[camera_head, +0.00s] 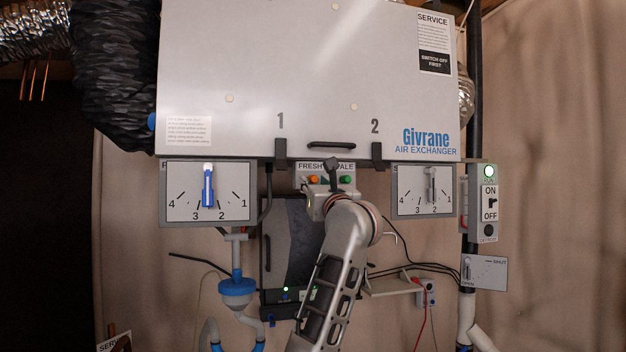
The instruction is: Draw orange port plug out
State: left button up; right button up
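The orange port plug (312,179) is a small round orange spot on a white panel labelled FRESH and, partly hidden, "…ALE", under the air exchanger box. A green plug (345,180) sits to its right on the same panel. My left gripper (333,174) is in front of this panel, its dark fingers between the two plugs in the picture. It hides the middle of the panel. I cannot tell whether it touches anything or whether its fingers are apart. My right gripper is not in view.
The air exchanger box (300,80) overhangs the panel, with two dark latches and a handle at its lower edge. Dials flank the panel at left (180,195) and right (408,185). An ON/OFF switch box (489,205) stands farther right. Cables and a small shelf (395,288) lie below.

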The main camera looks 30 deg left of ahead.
aim_at(315, 178)
pick_arm(q)
grip_shut()
jog(key=c, duration=0.8)
grip_release()
jog(key=shift+c, duration=0.2)
jog(key=shift+s+d, duration=0.1)
grip_shut()
jog(key=shift+s+d, duration=0.85)
jog(key=shift+d, duration=0.2)
jog(key=shift+s+d, duration=0.1)
jog(key=shift+s+d, duration=1.2)
jog(key=shift+d, duration=0.2)
